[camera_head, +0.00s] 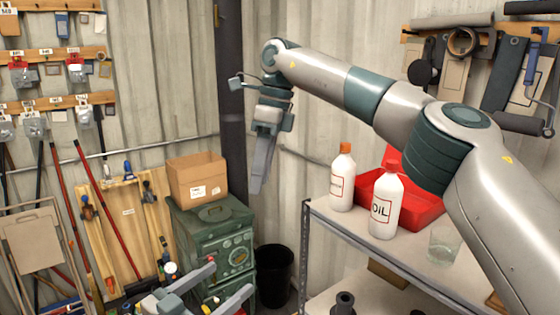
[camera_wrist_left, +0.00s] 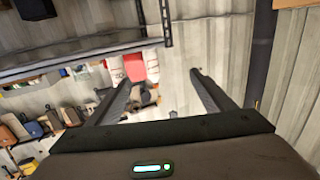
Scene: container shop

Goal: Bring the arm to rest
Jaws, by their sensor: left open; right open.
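My right arm reaches across the head view from the lower right. Its right gripper (camera_head: 257,188) points down in front of the dark post, is open and empty, and touches nothing visible. My left gripper (camera_head: 230,278) is low in the head view, in front of the green cabinet. It is open, and its two fingers show apart in the left wrist view (camera_wrist_left: 163,80) with nothing held between them. The rest of my left arm is mostly cut off by the lower edge of the head view.
A metal shelf (camera_head: 319,228) at right holds an oil bottle (camera_head: 383,215), an orange-capped bottle (camera_head: 342,185), a red tray (camera_head: 428,212) and a glass (camera_head: 443,245). A cardboard box (camera_head: 190,182) sits on the green cabinet (camera_head: 195,228). A black bin (camera_head: 275,275) stands beside it.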

